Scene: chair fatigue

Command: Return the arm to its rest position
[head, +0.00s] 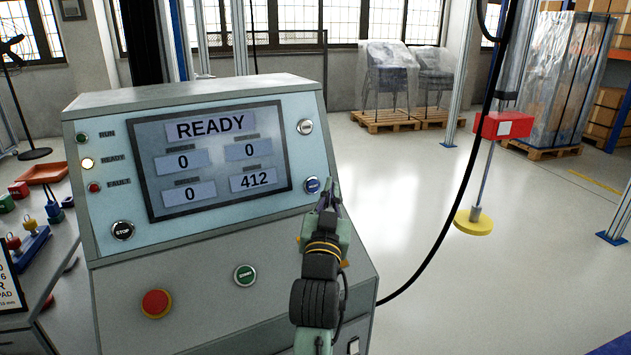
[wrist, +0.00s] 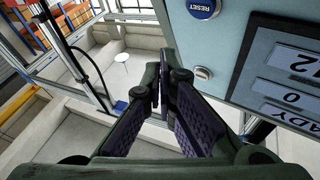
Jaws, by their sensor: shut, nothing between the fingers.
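My gripper (head: 328,198) is at the right edge of the control console (head: 230,245) in the head view, its tips close to the blue button (head: 312,185). In the wrist view my gripper (wrist: 162,95) has its fingers together at the tips, with nothing between them. The blue button, marked RESET, shows in the wrist view (wrist: 203,7) above and to the right of the fingertips, apart from them. The console screen (head: 212,160) reads READY, with 412 at the lower right. The amber READY lamp (head: 87,163) looks lit.
The console carries a red button (head: 156,303), a green button (head: 245,274) and a STOP button (head: 122,230). A black cable hangs right of my arm. A yellow pad (head: 473,222) hangs below a red block (head: 502,126). Open floor lies to the right.

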